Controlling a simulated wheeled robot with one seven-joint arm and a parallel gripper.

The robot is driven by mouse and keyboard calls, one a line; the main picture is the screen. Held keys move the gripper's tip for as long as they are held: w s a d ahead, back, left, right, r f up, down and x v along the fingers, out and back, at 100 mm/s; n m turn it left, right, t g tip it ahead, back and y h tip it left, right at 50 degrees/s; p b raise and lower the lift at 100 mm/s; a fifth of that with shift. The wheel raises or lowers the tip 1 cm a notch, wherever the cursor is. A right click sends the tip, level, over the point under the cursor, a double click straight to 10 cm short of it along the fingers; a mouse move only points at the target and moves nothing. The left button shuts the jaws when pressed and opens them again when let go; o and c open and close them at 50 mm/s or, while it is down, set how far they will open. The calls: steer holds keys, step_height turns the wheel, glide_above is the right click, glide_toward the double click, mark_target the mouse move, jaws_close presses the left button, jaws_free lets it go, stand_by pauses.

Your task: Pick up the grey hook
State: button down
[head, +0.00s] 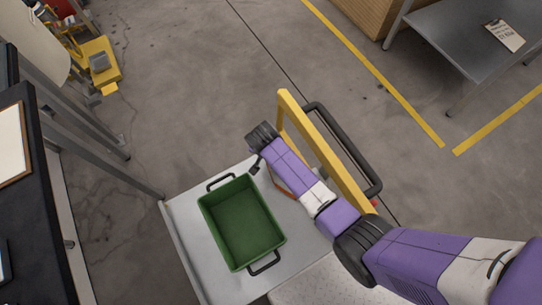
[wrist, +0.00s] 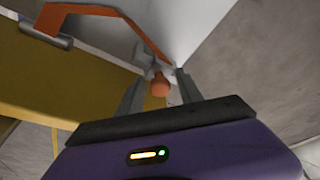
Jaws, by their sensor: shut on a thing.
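My gripper (wrist: 160,77) has one finger on each side of a small light-grey piece (wrist: 153,68) with an orange rounded end, which I take for the grey hook. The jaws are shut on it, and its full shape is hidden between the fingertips. In the head view my purple arm reaches over the trolley beside the green crate.
The empty green crate (head: 241,222) stands on the grey trolley top (head: 185,219). The trolley's yellow frame (head: 325,150) rises close beside my arm. An orange-brown strip (wrist: 100,11) is near the fingers. A metal table (head: 460,40) stands at upper right.

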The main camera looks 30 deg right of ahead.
steer(key=shift+r, duration=0.85)
step_height(320, 180, up, 2)
steer(key=shift+r+p, duration=0.15)
steer(key=shift+p, duration=0.4)
steer(key=w+a+b, duration=0.1)
steer(key=w+b, duration=0.4)
steer(key=w, duration=1.1)
steer(key=shift+w+a+r+p, duration=0.1)
steer(key=shift+w+r+p, duration=0.35)
steer(key=shift+r, duration=0.3)
steer(key=shift+w+a+r+p, duration=0.1)
steer(key=shift+w+r+p, duration=0.1)
steer(key=shift+r+p, duration=0.45)
steer(key=shift+w+r+p, duration=0.35)
steer(key=shift+r+p, duration=0.05)
steer(key=shift+r, duration=0.45)
